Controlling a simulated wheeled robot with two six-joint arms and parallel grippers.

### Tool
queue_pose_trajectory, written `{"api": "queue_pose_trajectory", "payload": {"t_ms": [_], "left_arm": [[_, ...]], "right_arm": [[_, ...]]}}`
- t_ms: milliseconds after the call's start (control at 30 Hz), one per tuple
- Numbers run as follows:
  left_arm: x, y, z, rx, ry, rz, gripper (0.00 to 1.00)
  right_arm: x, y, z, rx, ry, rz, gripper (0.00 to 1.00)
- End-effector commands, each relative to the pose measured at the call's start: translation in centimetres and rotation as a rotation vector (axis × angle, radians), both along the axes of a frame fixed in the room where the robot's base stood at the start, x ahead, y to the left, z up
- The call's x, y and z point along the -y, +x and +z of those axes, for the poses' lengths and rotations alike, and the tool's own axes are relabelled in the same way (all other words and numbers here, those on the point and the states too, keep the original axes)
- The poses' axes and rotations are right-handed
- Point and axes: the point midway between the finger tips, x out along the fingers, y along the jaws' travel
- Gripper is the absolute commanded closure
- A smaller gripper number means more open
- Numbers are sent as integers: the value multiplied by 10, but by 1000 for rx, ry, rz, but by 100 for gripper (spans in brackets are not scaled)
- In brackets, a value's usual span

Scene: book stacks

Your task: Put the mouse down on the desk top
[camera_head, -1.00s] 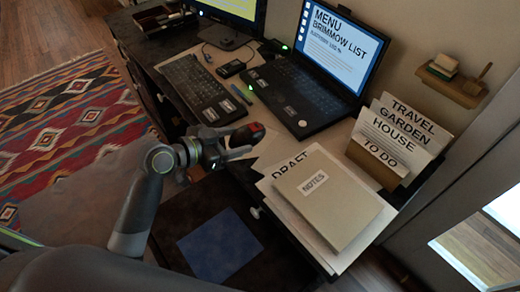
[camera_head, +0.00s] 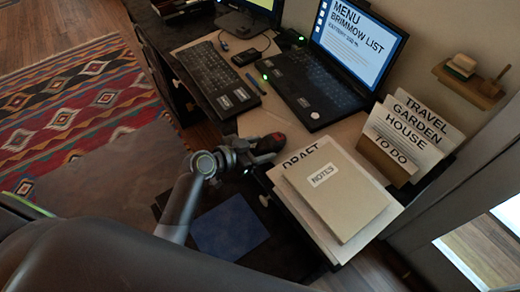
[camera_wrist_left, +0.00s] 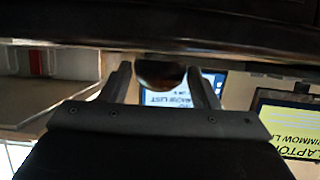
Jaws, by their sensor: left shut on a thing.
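The mouse (camera_head: 270,143), dark with a red patch, is at the tip of my left gripper (camera_head: 258,153) in the head view, over the near edge of the desk top (camera_head: 258,122). In the left wrist view the mouse (camera_wrist_left: 160,73) shows as a dark rounded shape between the two fingers of my left gripper (camera_wrist_left: 160,85), which are shut on it. I cannot tell whether the mouse touches the desk top. My right gripper is not in view.
A laptop (camera_head: 310,88) stands behind the mouse and a keyboard (camera_head: 215,78) lies to its left. A notes folder (camera_head: 335,195) on papers lies to the right. A pen (camera_head: 256,84) and a small black device (camera_head: 244,58) lie between keyboard and laptop. A light bare patch lies just beyond the mouse.

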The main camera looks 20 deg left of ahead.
Motion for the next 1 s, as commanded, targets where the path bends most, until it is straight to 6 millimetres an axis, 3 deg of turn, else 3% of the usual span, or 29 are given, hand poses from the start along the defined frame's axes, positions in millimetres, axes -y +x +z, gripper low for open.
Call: {"api": "queue_pose_trajectory", "payload": {"t_ms": [467, 500, 633, 1000], "left_arm": [[0, 0, -12, 2, -1, 0, 69], [0, 0, -11, 1, -1, 0, 41], [0, 0, -11, 1, -1, 0, 24], [0, 0, -7, 1, -1, 0, 23]], "right_arm": [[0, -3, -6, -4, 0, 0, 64], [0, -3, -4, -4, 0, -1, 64], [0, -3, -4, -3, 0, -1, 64], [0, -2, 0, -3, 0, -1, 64]]}}
